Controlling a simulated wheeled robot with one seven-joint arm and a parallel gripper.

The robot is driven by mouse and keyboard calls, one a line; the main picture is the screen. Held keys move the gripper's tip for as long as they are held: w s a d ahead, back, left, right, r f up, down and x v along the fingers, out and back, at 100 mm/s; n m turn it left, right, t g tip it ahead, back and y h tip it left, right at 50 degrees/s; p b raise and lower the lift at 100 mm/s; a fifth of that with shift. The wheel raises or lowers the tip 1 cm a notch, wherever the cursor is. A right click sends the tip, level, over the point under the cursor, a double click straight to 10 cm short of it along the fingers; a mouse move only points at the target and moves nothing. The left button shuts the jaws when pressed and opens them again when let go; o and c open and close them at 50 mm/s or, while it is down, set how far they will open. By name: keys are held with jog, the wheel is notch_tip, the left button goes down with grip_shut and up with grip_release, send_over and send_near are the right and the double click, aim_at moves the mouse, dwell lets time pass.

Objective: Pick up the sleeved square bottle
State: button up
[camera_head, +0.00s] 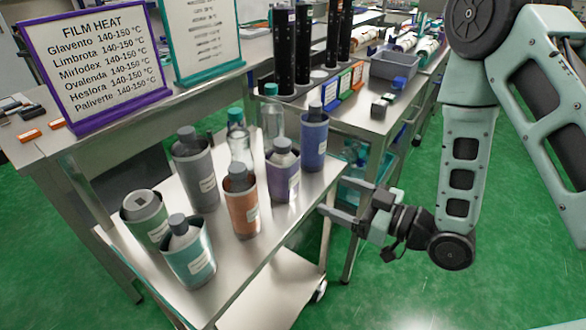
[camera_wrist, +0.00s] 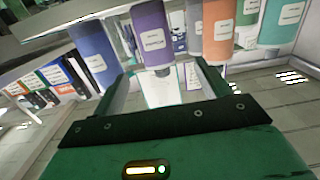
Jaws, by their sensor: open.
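Several sleeved bottles stand upright on a steel cart: blue (camera_head: 313,142), purple (camera_head: 283,182), orange (camera_head: 242,210), grey (camera_head: 196,175), green (camera_head: 147,225) and teal (camera_head: 190,262). The green one shows a squarish grey top; the others show round dark caps. I cannot tell for certain which body is square. My gripper (camera_head: 336,197) is open and empty at the cart's right edge, its fingers pointing left toward the purple and blue bottles. In the wrist view, my gripper (camera_wrist: 167,72) has the purple sleeve (camera_wrist: 151,35) beyond and between its fingertips, apart from them.
Two clear bottles with teal caps (camera_head: 239,145) stand behind the purple one. The cart top (camera_head: 222,262) is bare at the front. A side bench (camera_head: 350,115) with dark columns and trays is behind. A sign (camera_head: 100,60) stands at the left.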

aim_at(293, 173)
jog(key=b+x, duration=0.2)
jog(key=b, duration=0.2)
jog(key=b+x, duration=0.2)
jog(key=b, duration=0.2)
jog(key=shift+w+d+f, duration=0.15)
jog(key=shift+w, duration=0.1)
jog(key=b, duration=0.3)
jog(key=x, duration=0.4)
jog(key=r+x, duration=0.1)
jog(key=x, duration=0.2)
jog(key=shift+t, duration=0.3)
jog(key=shift+r+p+x, duration=0.15)
jog(key=shift+p+x, duration=0.05)
jog(key=shift+x, duration=1.3)
jog(key=shift+r+p+x, duration=0.1)
jog(key=shift+p+x, duration=0.1)
jog(key=shift+x, duration=1.25)
jog(key=shift+w+r, duration=0.1)
jog(key=c, duration=1.3)
